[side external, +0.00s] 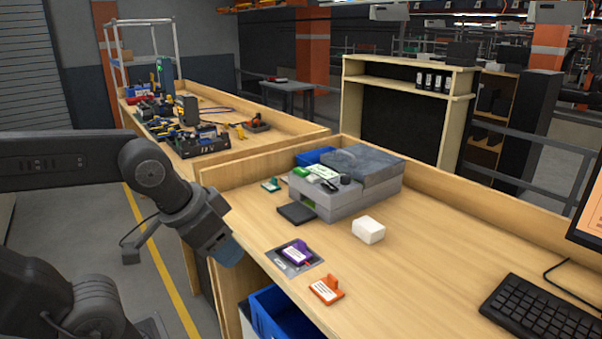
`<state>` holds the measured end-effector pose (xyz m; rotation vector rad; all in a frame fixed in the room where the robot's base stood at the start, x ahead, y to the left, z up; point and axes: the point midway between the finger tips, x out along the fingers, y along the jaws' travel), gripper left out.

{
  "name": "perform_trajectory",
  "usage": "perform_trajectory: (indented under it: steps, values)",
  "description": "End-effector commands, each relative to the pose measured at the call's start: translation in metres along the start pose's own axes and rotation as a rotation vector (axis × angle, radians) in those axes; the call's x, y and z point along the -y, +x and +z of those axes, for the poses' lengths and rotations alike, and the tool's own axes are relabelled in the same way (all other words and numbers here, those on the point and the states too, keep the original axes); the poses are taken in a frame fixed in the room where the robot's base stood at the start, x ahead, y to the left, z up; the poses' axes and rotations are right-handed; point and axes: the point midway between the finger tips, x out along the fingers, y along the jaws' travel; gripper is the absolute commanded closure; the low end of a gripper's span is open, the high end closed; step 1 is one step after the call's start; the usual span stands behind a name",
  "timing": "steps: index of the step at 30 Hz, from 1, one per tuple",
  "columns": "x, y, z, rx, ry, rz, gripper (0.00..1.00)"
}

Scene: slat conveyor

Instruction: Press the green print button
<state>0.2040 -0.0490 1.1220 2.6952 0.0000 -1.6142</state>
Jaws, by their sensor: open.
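A grey printer-like machine (345,205) stands on the wooden bench, towards its back left. A small green patch (300,171) on its top left, beside a pale label, looks like the green print button. It is too small to make out clearly. A dark tray (296,213) juts from the machine's front. My gripper (230,252) is at the bench's left edge, to the left of and below the machine in the picture, apart from it. It is open and seems empty, but its fingertips are not distinct.
A white block (368,230), a purple item on a grey plate (296,258), an orange-and-white item (327,290) and a green-and-white item (271,184) lie around the machine. A keyboard (543,313) is at right. Raised wooden edges border the bench; its middle is clear.

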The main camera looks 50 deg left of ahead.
Motion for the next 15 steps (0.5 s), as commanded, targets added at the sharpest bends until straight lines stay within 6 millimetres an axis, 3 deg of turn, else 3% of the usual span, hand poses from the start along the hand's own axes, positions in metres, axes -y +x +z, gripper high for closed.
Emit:
perform_trajectory:
  steps: [15]
  values:
    - [0.0, 0.0, 0.0, 0.0, 0.0, 0.0, 1.0]
